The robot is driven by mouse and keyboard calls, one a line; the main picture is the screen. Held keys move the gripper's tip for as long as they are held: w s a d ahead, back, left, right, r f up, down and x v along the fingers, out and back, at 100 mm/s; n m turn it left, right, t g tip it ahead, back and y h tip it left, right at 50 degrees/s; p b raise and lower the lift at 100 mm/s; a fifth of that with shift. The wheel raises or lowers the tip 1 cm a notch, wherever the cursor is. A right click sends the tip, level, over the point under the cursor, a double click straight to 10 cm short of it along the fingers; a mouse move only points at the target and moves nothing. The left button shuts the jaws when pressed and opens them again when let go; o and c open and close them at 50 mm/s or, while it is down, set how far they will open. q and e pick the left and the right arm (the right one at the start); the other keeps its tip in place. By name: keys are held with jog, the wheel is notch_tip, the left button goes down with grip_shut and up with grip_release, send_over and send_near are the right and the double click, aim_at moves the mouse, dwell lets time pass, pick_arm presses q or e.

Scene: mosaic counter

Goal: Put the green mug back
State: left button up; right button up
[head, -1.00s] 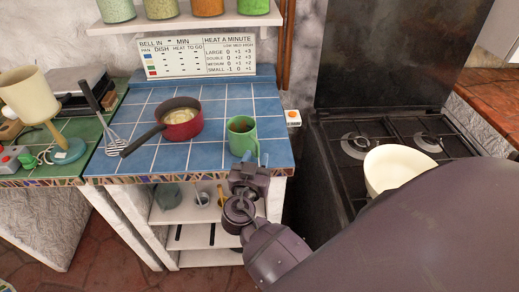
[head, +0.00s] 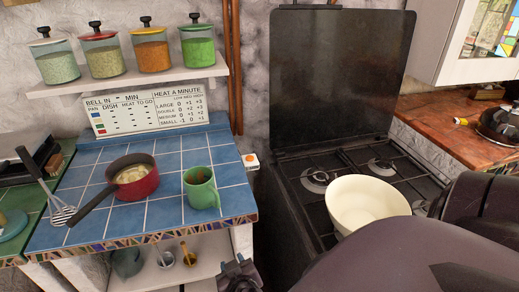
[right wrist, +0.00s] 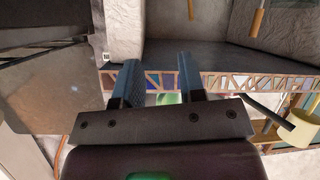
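The green mug (head: 202,188) stands upright on the blue tiled counter (head: 150,215), close to its front right corner, with something brown inside. My right gripper (head: 238,268) is in front of and below the counter edge, at the bottom of the head view, partly cut off. In the right wrist view my right gripper (right wrist: 160,85) has two bluish fingers spread apart with nothing held between them. A patch of green (right wrist: 167,98), probably the mug, shows beyond the gap. My left gripper is not in view.
A red pan (head: 135,187) with food and a whisk (head: 60,212) are on the counter's left. A shelf (head: 150,80) with several jars is above. The black stove (head: 290,190) with a cream bowl (head: 365,205) is to the right. My right arm hides the lower right.

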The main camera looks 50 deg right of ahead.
jog(key=s+d+f+n+y, duration=0.1)
jog(key=s+f+n+y, duration=0.3)
jog(key=s, duration=0.4)
jog(key=shift+s+d+f+y, duration=0.15)
jog(key=shift+d+f+y, duration=0.15)
jog(key=shift+y, duration=0.6)
